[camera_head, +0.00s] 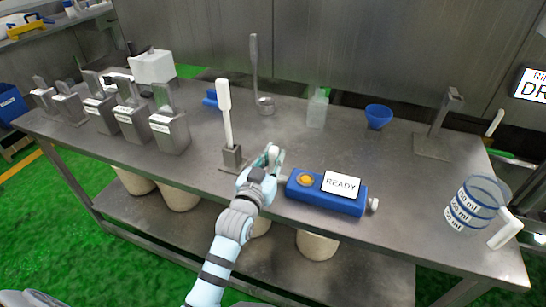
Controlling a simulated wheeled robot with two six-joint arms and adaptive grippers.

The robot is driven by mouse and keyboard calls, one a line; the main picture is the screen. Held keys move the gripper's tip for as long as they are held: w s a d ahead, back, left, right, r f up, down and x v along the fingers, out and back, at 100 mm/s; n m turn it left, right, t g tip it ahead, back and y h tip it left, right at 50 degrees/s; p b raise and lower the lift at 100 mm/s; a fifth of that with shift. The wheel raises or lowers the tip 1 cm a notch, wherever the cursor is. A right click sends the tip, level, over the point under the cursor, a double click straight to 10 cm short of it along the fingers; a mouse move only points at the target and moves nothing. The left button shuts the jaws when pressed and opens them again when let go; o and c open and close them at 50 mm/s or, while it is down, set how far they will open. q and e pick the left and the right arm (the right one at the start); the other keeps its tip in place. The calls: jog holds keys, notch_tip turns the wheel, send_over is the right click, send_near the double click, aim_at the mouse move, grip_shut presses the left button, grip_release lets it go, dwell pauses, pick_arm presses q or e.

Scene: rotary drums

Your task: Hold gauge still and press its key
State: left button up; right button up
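The gauge (326,205) is a blue box lying on the steel table near its front edge. Its round yellow key (305,179) is on top at the left end, beside a white display (341,184) reading READY. A grey nub (373,204) sticks out at its right end. My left gripper (273,155) is just left of and behind the gauge's left end, low over the table. Its fingers are small and partly overlapped, so I cannot tell whether they are apart or whether they touch the gauge. My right gripper is not in view.
A grey stand with an upright white paddle (226,115) is close left of my gripper. Several metal canisters (168,132) line the left. A clear bottle (317,108) and blue bowl (378,116) stand behind; a measuring jug (476,203) is at right. Table behind the gauge is clear.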

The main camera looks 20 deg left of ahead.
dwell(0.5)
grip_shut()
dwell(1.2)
